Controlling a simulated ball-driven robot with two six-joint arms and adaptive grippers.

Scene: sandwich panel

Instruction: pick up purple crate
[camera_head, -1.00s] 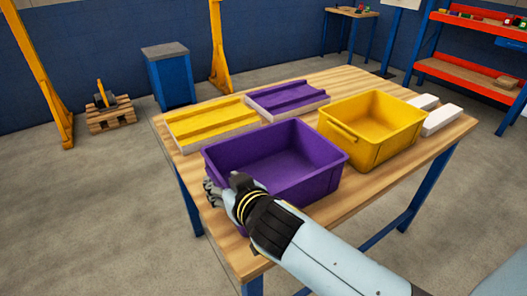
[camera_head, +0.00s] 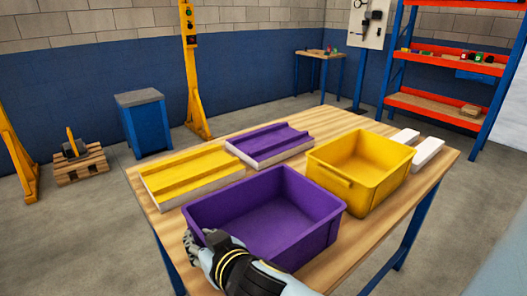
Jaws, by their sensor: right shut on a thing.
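The purple crate (camera_head: 312,232) is an open, empty box on the near part of the wooden table (camera_head: 372,227). My right gripper (camera_head: 199,246) is at the crate's near left corner, its fingers against the near wall and rim. It is shut on the crate there; the exact grip is partly hidden by the hand. The crate looks level, and I cannot tell whether it is clear of the table top. My left gripper is not in view.
A yellow crate (camera_head: 378,190) stands close to the right of the purple one. A yellow panel (camera_head: 190,176) and a purple panel (camera_head: 268,145) lie behind it. White blocks (camera_head: 427,152) lie at the table's right end. Red shelves (camera_head: 440,106) stand at the back right.

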